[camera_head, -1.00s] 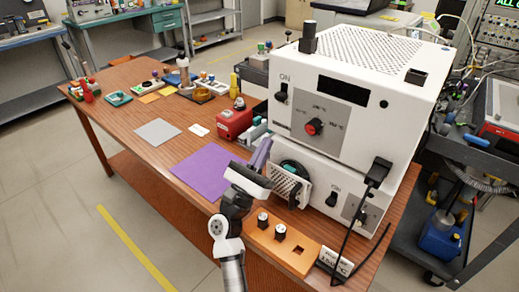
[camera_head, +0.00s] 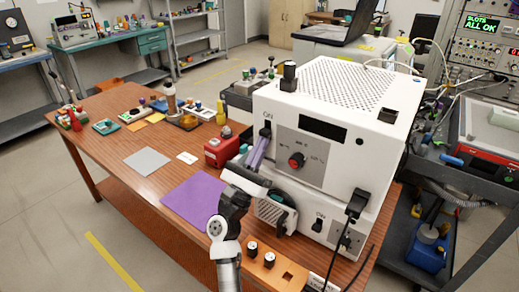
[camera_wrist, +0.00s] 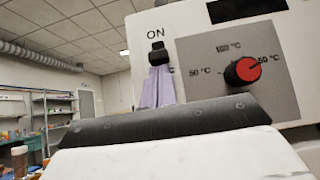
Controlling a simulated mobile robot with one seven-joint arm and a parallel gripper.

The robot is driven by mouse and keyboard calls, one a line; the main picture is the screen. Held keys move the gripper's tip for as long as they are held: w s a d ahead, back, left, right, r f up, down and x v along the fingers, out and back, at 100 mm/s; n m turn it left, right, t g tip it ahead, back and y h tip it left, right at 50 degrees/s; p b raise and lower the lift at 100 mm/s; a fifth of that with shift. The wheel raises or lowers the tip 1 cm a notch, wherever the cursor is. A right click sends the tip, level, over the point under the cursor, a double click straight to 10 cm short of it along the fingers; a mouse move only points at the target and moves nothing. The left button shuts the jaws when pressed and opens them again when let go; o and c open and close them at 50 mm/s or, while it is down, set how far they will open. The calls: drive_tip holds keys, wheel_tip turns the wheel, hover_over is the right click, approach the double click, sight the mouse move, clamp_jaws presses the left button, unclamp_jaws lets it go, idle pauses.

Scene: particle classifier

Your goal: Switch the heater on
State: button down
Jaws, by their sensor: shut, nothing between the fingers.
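The heater is a white box (camera_head: 340,182) with a perforated top, a dark display and a red dial (camera_head: 296,160). Its black switch (camera_head: 266,130) sits under the word ON on the front face; the wrist view shows it closer (camera_wrist: 158,55). My gripper (camera_head: 262,142) is shut and empty. In the wrist view, its purple fingertips (camera_wrist: 158,80) are just under the switch and overlap its lower edge. I cannot tell whether they touch it. The switch's position is hard to read, and the fingers partly cover its lower part.
A second white unit (camera_head: 305,219) with its own ON switch (camera_head: 318,224) is below the heater. A red box (camera_head: 221,150) and a purple mat (camera_head: 195,200) lie to the left. An orange block with black knobs (camera_head: 290,275) is in front.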

drive_tip(key=shift+r, duration=1.5)
drive_tip(key=w+d+f+b+v, duration=0.1)
drive_tip(key=f+b+v, duration=0.1)
drive_tip(key=b+v, duration=0.6)
drive_tip(key=v, duration=0.4)
drive_tip(key=shift+f+b, duration=0.35)
drive_tip(key=shift+f, duration=0.15)
drive_tip(key=shift+w+a, duration=0.1)
